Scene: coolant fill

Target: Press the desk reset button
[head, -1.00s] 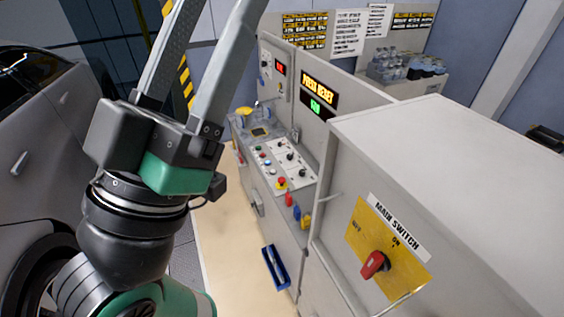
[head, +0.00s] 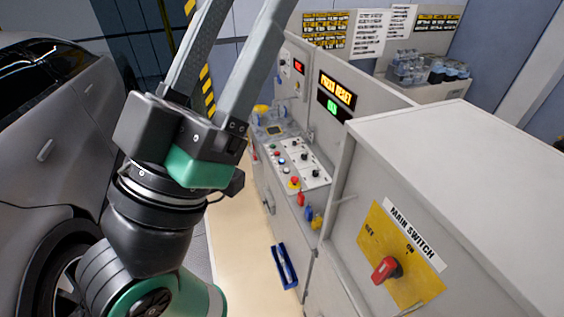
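The desk (head: 262,172) stands against the far wall, with a light control panel (head: 318,176) on its sloped top. Several small buttons and black knobs sit on the panel, among them a small blue button (head: 281,161) and a larger red button on a yellow base (head: 295,183). Their labels are too small to read, so I cannot tell which is reset. A display (head: 337,89) above the desk reads "PRESS RESET". My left gripper (head: 238,28) is raised left of the desk, its long fingers apart and empty, tips cut off by the top edge. My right gripper is out of view.
A large grey cabinet with a red main switch (head: 387,270) fills the right foreground. A grey car (head: 60,150) stands on the left. A blue tray (head: 284,266) hangs low by the desk. Bottles (head: 425,68) stand at the back. Beige floor lies clear between car and desk.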

